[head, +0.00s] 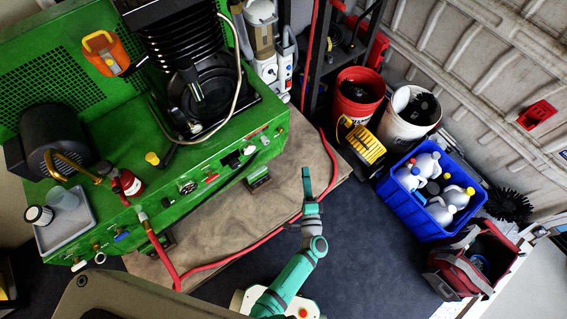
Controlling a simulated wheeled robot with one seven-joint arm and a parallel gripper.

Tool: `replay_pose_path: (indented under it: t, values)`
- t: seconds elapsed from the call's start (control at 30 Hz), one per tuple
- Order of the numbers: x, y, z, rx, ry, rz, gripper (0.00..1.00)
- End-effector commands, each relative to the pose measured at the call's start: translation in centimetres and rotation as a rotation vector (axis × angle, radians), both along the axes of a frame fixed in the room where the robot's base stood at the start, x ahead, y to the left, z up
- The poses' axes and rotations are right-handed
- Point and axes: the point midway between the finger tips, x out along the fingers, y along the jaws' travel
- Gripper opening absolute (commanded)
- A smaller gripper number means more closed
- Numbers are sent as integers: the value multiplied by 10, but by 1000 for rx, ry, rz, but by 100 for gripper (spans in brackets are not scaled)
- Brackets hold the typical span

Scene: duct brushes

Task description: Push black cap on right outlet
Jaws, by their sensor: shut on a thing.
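My gripper (307,172) is at the end of my teal arm, over the brown mat and to the right of the green machine (215,172). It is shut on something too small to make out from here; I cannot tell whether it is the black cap. Small fittings line the machine's front edge: a brass one with a red hose (158,248) on it, a blue-handled one (122,236), and a brass one (98,247) farther left. A dark fitting (235,159) sits towards the right. I cannot tell which is the right outlet. The gripper is apart from the machine.
The red hose runs across the brown mat (225,225) below my gripper. A blue crate (412,222) of bottles, a red bucket (357,100), a white bucket (409,118) and a yellow work light (364,147) stand to the right. Dark floor (365,235) beside my arm is clear.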

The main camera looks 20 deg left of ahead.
Motion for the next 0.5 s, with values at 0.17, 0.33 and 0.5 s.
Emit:
replay_pose_path:
  t: [0.17, 0.33, 0.5]
  values:
    - [3, 20, 7, -5, -4, 160, 0]
    - [7, 42, 17, -4, -2, 306, 0]
    - [11, 65, 26, 4, 6, 439, 0]
